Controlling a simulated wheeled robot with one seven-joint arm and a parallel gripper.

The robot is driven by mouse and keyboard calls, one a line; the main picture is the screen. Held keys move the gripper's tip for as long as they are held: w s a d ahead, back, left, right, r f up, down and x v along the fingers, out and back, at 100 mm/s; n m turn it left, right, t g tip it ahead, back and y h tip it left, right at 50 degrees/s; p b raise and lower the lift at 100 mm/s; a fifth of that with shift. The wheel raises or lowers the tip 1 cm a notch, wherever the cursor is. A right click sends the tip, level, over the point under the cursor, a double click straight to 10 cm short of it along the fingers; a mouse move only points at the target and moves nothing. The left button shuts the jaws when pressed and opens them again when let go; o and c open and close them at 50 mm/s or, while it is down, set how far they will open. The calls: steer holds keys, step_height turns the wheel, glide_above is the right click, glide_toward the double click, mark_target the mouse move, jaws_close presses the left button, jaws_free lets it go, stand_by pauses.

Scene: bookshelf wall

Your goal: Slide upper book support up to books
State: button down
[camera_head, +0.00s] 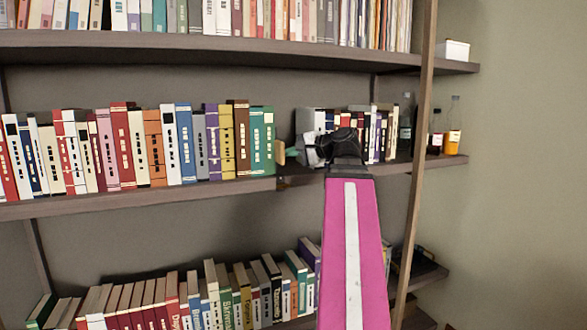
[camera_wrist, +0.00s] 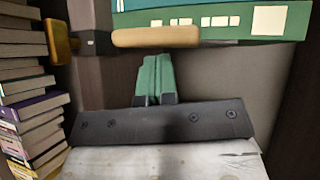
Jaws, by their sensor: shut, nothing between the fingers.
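The upper book support (camera_head: 280,153) shows as a small light-wood piece on the middle shelf, just right of the green books (camera_head: 262,140). In the wrist view the support has a long wooden bar (camera_wrist: 155,37), a dark part and a shorter wooden piece at left. The bar lies along the edge of a green book (camera_wrist: 220,22); whether they touch I cannot tell. My gripper (camera_head: 298,152) is at the support's right side. In the wrist view its green fingers (camera_wrist: 155,72) are shut and empty, tips close to the bar; contact is unclear.
A long row of books (camera_head: 130,150) fills the shelf to the left. More books (camera_head: 375,135) and bottles (camera_head: 453,130) stand right, partly behind my arm. A vertical post (camera_head: 420,120) stands right of my arm. Shelf boards with books lie above and below.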

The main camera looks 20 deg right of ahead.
steer(key=shift+a, duration=0.15)
steer(key=d, duration=0.4)
stand_by(0.5)
steer(key=shift+d, duration=0.1)
steer(key=v, duration=1)
steer(key=shift+s+d, duration=0.2)
steer(key=shift+s, duration=0.15)
steer(key=shift+r, duration=0.1)
